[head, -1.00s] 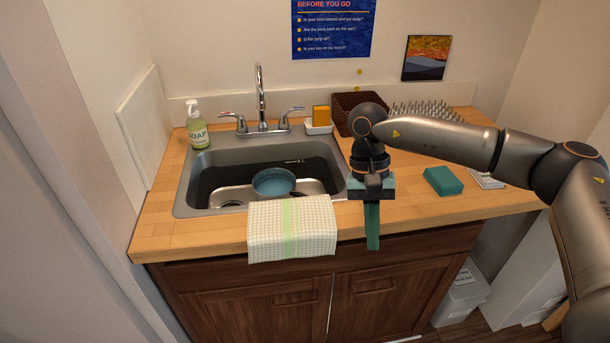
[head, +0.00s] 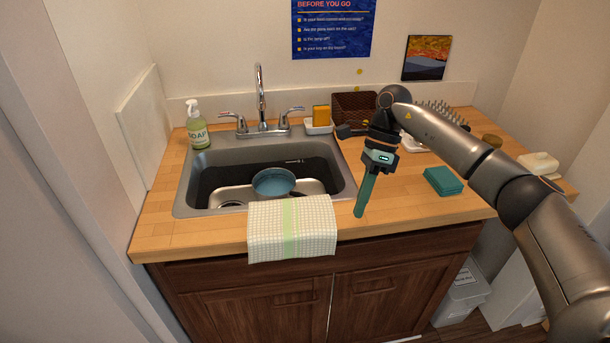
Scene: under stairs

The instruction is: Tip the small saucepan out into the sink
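The small blue saucepan (head: 273,182) sits upright inside the steel sink (head: 183,198). Its dark handle points to the lower right, toward the sink's front edge. I cannot tell whether anything is in the pan. My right gripper (head: 361,210) hangs over the wooden counter to the right of the sink, apart from the saucepan. Its teal fingers point down and show as one strip from the side, so any gap between them is hidden. No held object shows. My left gripper is not in view.
A checked towel (head: 290,232) hangs over the front edge. The counter between gripper and cloths is clear.

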